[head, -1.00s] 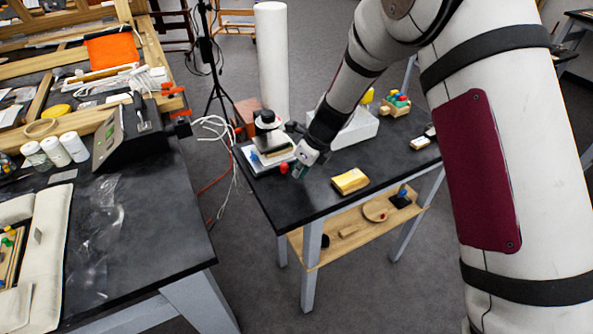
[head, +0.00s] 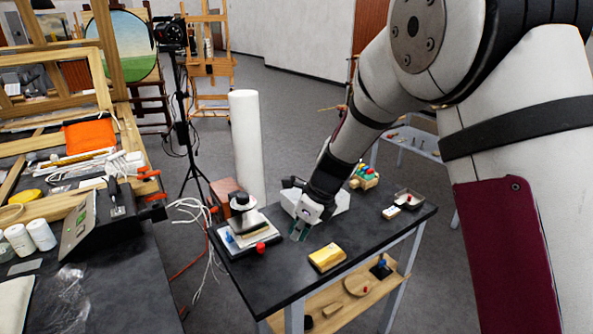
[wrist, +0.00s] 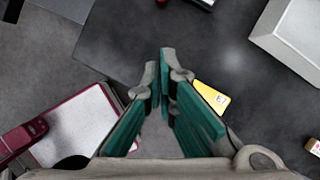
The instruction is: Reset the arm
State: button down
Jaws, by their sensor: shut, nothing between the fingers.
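My arm reaches from the upper right of the head view down over a small dark-topped table (head: 282,268). My gripper (head: 297,236) hangs above that table, pointing down. In the wrist view its teal-padded fingers (wrist: 166,75) are close together with nothing between them. A gold block (head: 327,257) lies on the table just right of and nearer than the gripper. It shows as a yellow patch behind the right finger in the wrist view (wrist: 211,97).
A stand with a black knob (head: 240,202) and a red knob (head: 261,247) are left of the gripper. A white box (head: 338,203) is behind it. A toy with coloured pegs (head: 364,177) sits at the back. A workbench with a dark device (head: 95,217) is at left.

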jog(key=s+d+r+n+t, duration=0.1)
jog(key=s+d+r+n, duration=0.45)
jog(key=r, duration=0.25)
jog(key=s+d+r+n, duration=0.4)
jog(key=s+r+n, duration=0.2)
jog(key=s+r, duration=0.15)
jog(key=s+d+r+n+t+h, duration=0.1)
jog(key=s+d+n+h, duration=0.1)
jog(key=s+d+n, duration=0.3)
jog(key=s+d+r+n+h, duration=0.2)
jog(key=s+d+n, duration=0.3)
jog(key=s, duration=0.8)
jog(key=shift+r+n+t, duration=0.25)
jog(key=shift+n+t, duration=0.15)
jog(key=shift+n, duration=0.65)
